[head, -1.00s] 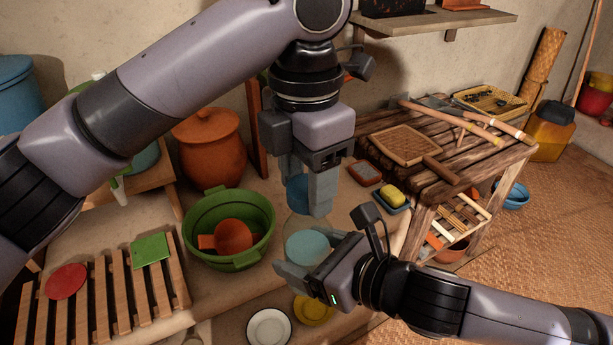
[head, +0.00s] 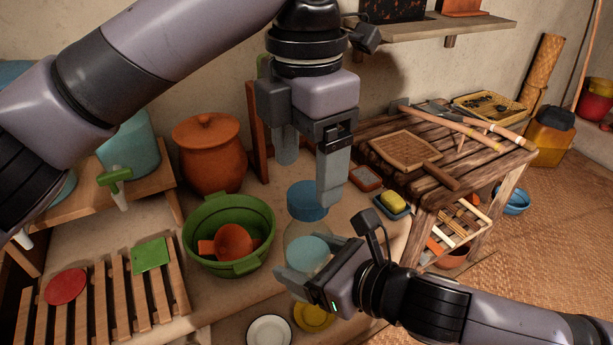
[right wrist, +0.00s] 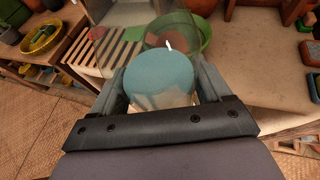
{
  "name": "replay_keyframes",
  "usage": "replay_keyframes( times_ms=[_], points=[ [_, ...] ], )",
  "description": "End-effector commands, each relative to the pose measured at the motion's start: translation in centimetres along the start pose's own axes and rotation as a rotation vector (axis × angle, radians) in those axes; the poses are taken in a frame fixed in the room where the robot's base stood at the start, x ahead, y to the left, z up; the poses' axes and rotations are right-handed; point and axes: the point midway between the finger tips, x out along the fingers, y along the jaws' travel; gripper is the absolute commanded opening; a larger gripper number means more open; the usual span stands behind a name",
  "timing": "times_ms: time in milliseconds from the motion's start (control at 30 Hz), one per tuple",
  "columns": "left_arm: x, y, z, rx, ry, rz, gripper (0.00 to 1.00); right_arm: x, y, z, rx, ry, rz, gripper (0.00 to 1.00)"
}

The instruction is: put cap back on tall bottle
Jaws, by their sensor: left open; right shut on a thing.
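The tall bottle (head: 305,228) is clear, with pale blue content low inside, and stands upright on the ledge. A blue cap (head: 307,200) sits at its top; whether it is fully seated I cannot tell. My left gripper (head: 308,182) is open and empty, just above and behind the cap, with one fingertip close to the cap's right edge. My right gripper (head: 310,258) is shut around the lower part of the bottle. In the right wrist view the pale blue content (right wrist: 160,75) shows between the fingers (right wrist: 162,92); the cap is not visible there.
A green basin (head: 228,268) with an orange pot stands left of the bottle, beside a slatted rack (head: 110,295). White (head: 269,331) and yellow (head: 313,317) dishes lie in front. A wooden table (head: 470,165) with tools stands right. A clay jar (head: 208,150) is behind.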

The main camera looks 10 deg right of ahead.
Motion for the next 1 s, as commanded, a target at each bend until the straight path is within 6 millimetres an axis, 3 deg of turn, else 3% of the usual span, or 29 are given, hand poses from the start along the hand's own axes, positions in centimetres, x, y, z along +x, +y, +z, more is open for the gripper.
replay_keyframes(
  times_ms=[400,533,767,1000],
  points=[
    [-0.7,0.0,0.0,-0.003,-0.002,0.001,0.78,0.0,0.0,0.2,-0.001,-0.004,0.001,0.0],
    [-0.8,0.3,0.9,-0.052,-0.047,0.019,0.78,0.0,0.0,0.2,-0.001,-0.004,0.001,0.0],
    [-2.1,2.9,6.0,-0.319,-0.339,0.109,0.78,0.0,0.0,0.2,-0.001,-0.004,0.001,0.0],
    [-6.6,6.2,11.8,-0.58,-0.771,0.152,0.78,0.0,0.0,0.2,-0.001,-0.004,0.001,0.0]
  ],
)
